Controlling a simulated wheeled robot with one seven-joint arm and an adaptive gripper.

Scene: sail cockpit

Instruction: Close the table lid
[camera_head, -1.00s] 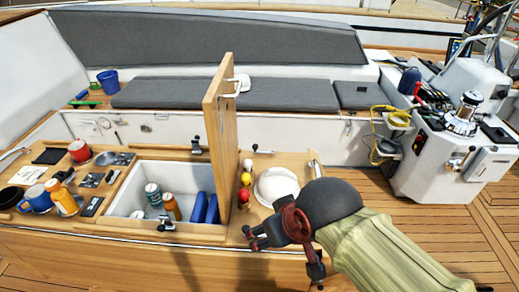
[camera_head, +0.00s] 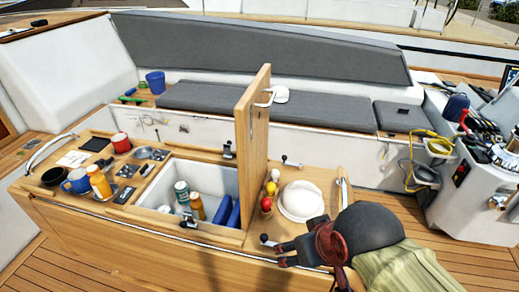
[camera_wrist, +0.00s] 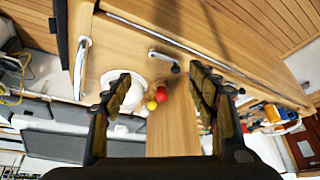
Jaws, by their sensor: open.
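The table (camera_head: 130,215) has an open white compartment in its middle. Its wooden lid (camera_head: 257,150) stands upright at the compartment's right edge, with a white fitting near its top. In the wrist view the lid (camera_wrist: 176,125) appears as a wooden board beyond and between the fingers. My gripper (camera_head: 284,252) is at the table's front edge, right of the lid and apart from it in the picture. In the wrist view my gripper (camera_wrist: 165,88) is open with nothing between its pads.
The compartment holds bottles (camera_head: 196,207) and blue items. Mugs and an orange bottle (camera_head: 99,184) stand on the left table part. Deck is free in front.

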